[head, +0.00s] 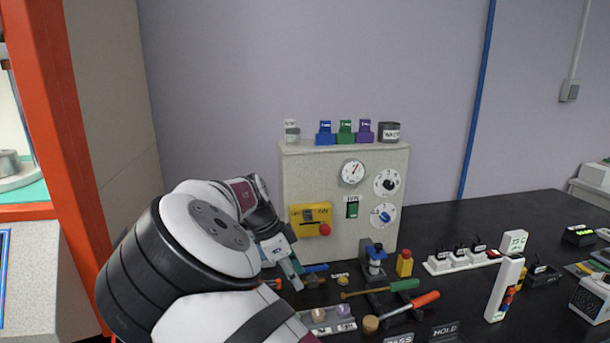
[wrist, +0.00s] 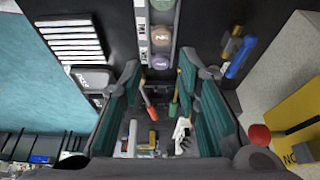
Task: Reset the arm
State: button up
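My arm reaches in from the lower left of the head view, and its bent links cover the left part of the bench. My gripper (head: 290,272) points down toward the black bench top, in front of the grey control box (head: 292,190). In the wrist view my gripper (wrist: 158,95) shows two teal-padded fingers standing apart with a clear gap. Nothing is held between them. Through the gap, tools and small items on the bench show farther off.
A yellow panel with a red button (head: 325,230) is close beside my gripper. A green-handled tool (head: 404,285), a red-handled tool (head: 425,299) and a sample tray (head: 330,326) lie near. A red-orange frame (head: 62,150) stands left. Small bottles top the box.

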jog(key=s+d+r+n+g+y, duration=0.1)
jog(key=s+d+r+n+y, duration=0.5)
jog(key=s+d+r, duration=0.9)
jog(key=s+d+r+n+t, duration=0.1)
jog(key=s+d+n+t, duration=0.1)
jog(key=s, duration=0.8)
jog(key=s+d+r+n+t+h, duration=0.1)
jog(key=s+d+n, duration=0.4)
jog(key=s, duration=0.6)
jog(key=shift+s+r+n+t+h, duration=0.25)
jog(key=shift+n+t, duration=0.35)
jog(key=shift+n, duration=0.7)
